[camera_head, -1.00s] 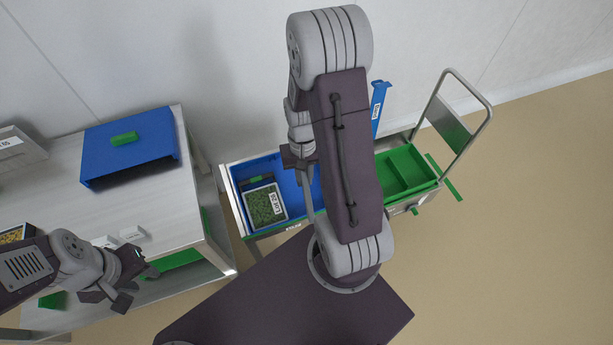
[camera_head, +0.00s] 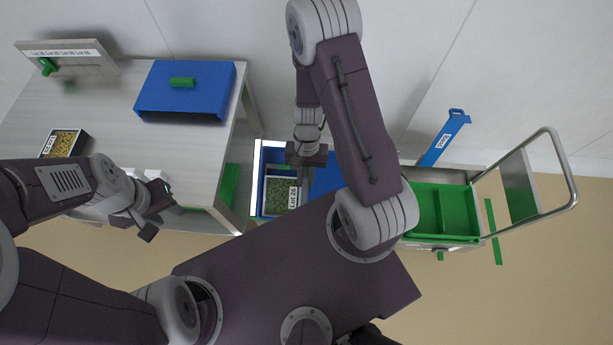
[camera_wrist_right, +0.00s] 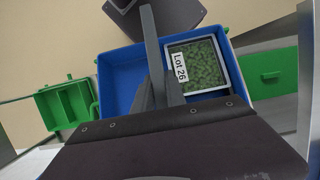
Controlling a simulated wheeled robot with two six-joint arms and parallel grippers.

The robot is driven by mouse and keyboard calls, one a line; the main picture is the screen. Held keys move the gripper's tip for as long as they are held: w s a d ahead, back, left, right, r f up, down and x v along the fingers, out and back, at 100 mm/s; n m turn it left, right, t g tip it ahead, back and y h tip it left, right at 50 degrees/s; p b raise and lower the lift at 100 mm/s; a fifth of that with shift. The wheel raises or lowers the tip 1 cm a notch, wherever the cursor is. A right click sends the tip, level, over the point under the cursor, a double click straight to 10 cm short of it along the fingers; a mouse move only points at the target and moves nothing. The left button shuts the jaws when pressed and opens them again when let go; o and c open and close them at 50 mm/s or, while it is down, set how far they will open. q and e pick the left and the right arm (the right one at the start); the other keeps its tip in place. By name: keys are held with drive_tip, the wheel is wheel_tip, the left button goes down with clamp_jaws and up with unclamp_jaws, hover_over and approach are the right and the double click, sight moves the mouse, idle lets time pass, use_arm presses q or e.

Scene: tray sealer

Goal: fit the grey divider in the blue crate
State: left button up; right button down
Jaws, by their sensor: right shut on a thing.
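The blue crate (camera_head: 327,181) stands right of the table and also shows in the right wrist view (camera_wrist_right: 119,76). A tray of green contents labelled Lot 26 (camera_head: 279,194) sits at one end of it, and the rest shows blue floor. My right gripper (camera_head: 304,160) is over the crate, shut on the grey divider (camera_wrist_right: 154,45). In the wrist view the divider is a narrow upright strip crossing the crate, beside the tray (camera_wrist_right: 205,65). I cannot tell whether its lower edge touches the crate. My left gripper (camera_head: 160,215) is open and empty by the table's front edge.
A blue box with a green handle (camera_head: 185,90) and a small tray of yellowish contents (camera_head: 64,143) are on the table (camera_head: 110,105). A green compartmented bin (camera_head: 462,212) and trolley handle (camera_head: 560,165) are right of the crate. A blue strip (camera_head: 443,140) stands behind.

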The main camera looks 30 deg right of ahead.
drive_tip(key=f+b, duration=0.1)
drive_tip(key=f, duration=0.1)
drive_tip(key=w+d+f+b, duration=0.1)
drive_tip(key=f+b, duration=0.1)
drive_tip(key=w+f+b, duration=0.1)
drive_tip(key=f, duration=0.1)
drive_tip(key=shift+d+f, duration=0.1)
drive_tip(key=shift+d, duration=0.05)
drive_tip(key=shift+w+d+f+b, duration=0.15)
drive_tip(key=shift+w+f+b, duration=0.2)
drive_tip(key=shift+f+b, duration=0.25)
drive_tip(key=shift+f, duration=0.2)
idle(0.5)
drive_tip(key=c, duration=1.3)
unclamp_jaws()
drive_tip(key=c, duration=0.3)
